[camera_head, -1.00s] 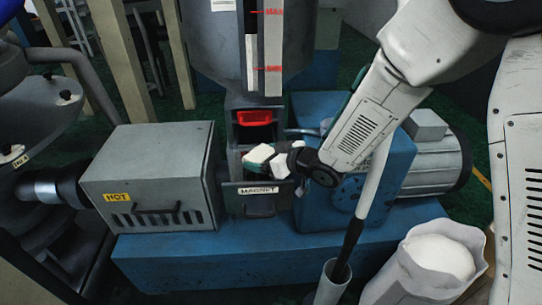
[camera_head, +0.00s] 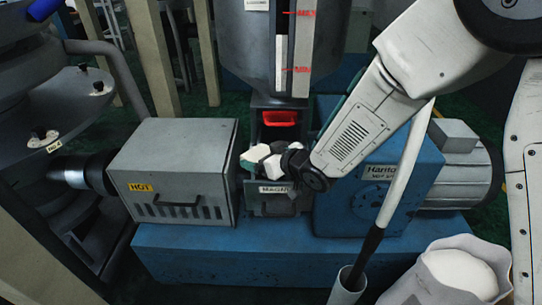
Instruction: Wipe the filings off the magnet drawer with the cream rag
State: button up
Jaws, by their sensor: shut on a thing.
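The magnet drawer (camera_head: 275,187), with a white label reading MAGNET partly covered, sits in the grey throat below the hopper. The cream rag (camera_head: 256,154) is a small pale block shape at the top of the drawer. My gripper (camera_head: 273,163) reaches in from the right and is shut on the rag, over the drawer's opening. The jaws and my wrist hide part of the drawer's inside and the right end of its label. I cannot make out any filings at this size.
A grey box marked HOT (camera_head: 180,165) stands left of the drawer. A red-handled slot (camera_head: 281,118) is just above it. A blue gearbox (camera_head: 400,185) is on the right. A pale pole (camera_head: 405,165) stands in front of the gearbox, and a sack of white pellets (camera_head: 455,275) is at lower right.

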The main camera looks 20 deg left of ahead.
jog(key=shift+w+a+r, duration=0.1)
jog(key=shift+w+a, duration=0.1)
jog(key=shift+w, duration=0.85)
jog(key=shift+w+d+r, duration=0.1)
jog(key=shift+w+d, duration=0.3)
jog(key=shift+d, duration=1.45)
jog(key=shift+w+d+r, duration=0.1)
jog(key=shift+w+d, duration=0.35)
jog(key=shift+d, duration=1.35)
jog(key=shift+w+d+r, duration=0.1)
jog(key=shift+w+d, duration=0.3)
jog(key=shift+d, duration=1.45)
notch_tip(320, 180, up, 6)
notch_tip(320, 180, up, 3)
